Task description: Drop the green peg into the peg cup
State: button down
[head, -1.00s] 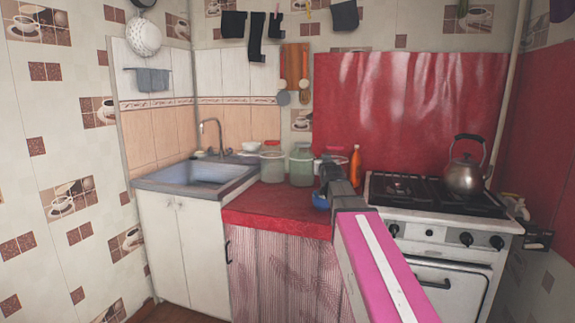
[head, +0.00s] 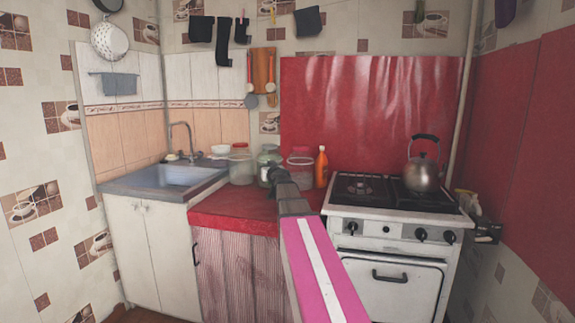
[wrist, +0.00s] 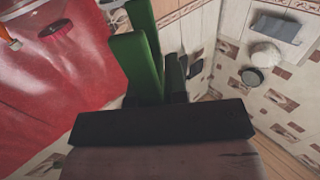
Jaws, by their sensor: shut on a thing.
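In the wrist view my gripper (wrist: 155,70) is shut on the green peg (wrist: 146,22). The peg is long and narrow and stretches up to the top edge of the picture. Other green shapes lie close beside it, and I cannot tell exactly where the peg ends and the fingers begin. In the head view my pink and white arm hides the gripper tip and the peg, over the red counter in front of the jars. I cannot pick out the peg cup in the current views.
The red counter (head: 222,218) lies between the sink (head: 172,176) and the white stove (head: 385,225). Glass jars (head: 242,164) and an orange bottle (head: 321,167) stand along its back. A kettle (head: 423,166) sits on the stove. The front left of the counter is clear.

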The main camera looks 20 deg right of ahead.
jog(key=w+d+r+n+y, duration=0.1)
jog(key=d+y, duration=0.1)
jog(key=d, duration=0.8)
jog(key=shift+d+f, duration=0.1)
jog(key=shift+f, duration=2.75)
jog(key=c, duration=1.1)
grip_release()
jog(key=shift+o, duration=0.2)
jog(key=shift+s, duration=0.1)
jog(key=s+d, duration=0.2)
jog(key=s, duration=0.8)
jog(key=shift+s, duration=0.15)
